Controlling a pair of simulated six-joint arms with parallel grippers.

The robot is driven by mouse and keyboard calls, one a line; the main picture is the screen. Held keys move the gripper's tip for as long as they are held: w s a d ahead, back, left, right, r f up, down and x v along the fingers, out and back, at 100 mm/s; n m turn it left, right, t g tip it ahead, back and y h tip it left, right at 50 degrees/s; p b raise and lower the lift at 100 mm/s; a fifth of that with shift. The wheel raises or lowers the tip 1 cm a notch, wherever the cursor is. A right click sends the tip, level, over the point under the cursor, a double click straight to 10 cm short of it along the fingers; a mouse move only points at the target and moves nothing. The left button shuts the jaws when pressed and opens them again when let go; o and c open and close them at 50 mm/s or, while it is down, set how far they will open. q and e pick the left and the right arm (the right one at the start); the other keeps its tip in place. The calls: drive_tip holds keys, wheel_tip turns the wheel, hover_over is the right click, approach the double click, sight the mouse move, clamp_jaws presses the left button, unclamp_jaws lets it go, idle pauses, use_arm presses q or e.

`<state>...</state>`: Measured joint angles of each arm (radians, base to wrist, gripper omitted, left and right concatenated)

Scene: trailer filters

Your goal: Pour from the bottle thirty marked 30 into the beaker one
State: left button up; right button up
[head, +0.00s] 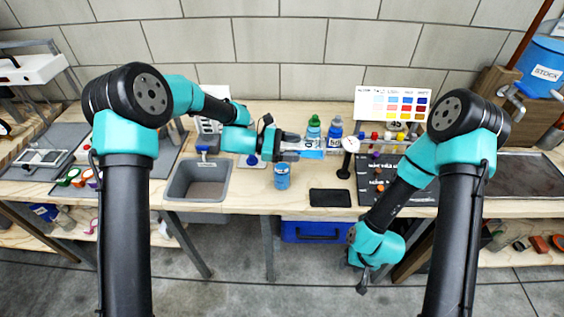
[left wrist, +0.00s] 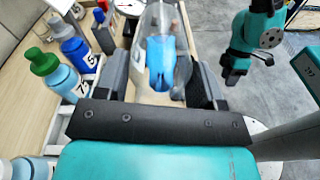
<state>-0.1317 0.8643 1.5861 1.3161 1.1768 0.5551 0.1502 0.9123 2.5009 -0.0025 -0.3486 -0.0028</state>
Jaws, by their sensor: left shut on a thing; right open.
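My left gripper (head: 300,148) is shut on a clear vessel with blue in it (head: 312,155), held above the bench. In the left wrist view the clear vessel (left wrist: 165,60) lies between the fingers; no number is readable on it. A blue-filled container (head: 282,176) stands on the bench just below and left of it; I cannot read its mark. A green-capped bottle (head: 313,131), marked 75 in the left wrist view (left wrist: 62,78), and a blue-capped bottle (head: 335,131) stand behind. My right gripper (head: 362,284) is open and empty, low in front of the bench.
A grey sink (head: 198,181) is left of the blue-filled container. A black pad (head: 330,198) and a round white-topped stand (head: 350,146) are to the right. A colour chart (head: 393,104) stands at the back. A blue crate (head: 312,231) sits beneath the bench.

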use_arm(q)
drive_tip(key=shift+a+r+h, duration=0.1)
drive_tip(key=shift+r+h, duration=0.05)
drive_tip(key=shift+h, duration=0.35)
idle(0.9)
drive_tip(key=shift+r+h, duration=0.5)
drive_tip(key=shift+r, duration=0.1)
idle(0.9)
drive_tip(key=shift+a, duration=0.1)
drive_tip(key=shift+d+f+y, duration=0.2)
drive_tip(key=shift+f+y, duration=0.4)
drive_tip(key=shift+y, duration=0.2)
drive_tip(key=shift+d+f+y, duration=0.2)
drive_tip(key=shift+d+y, duration=0.1)
drive_tip(key=shift+y, duration=0.7)
drive_tip(key=shift+f, duration=0.1)
drive_tip(key=shift+d, duration=0.1)
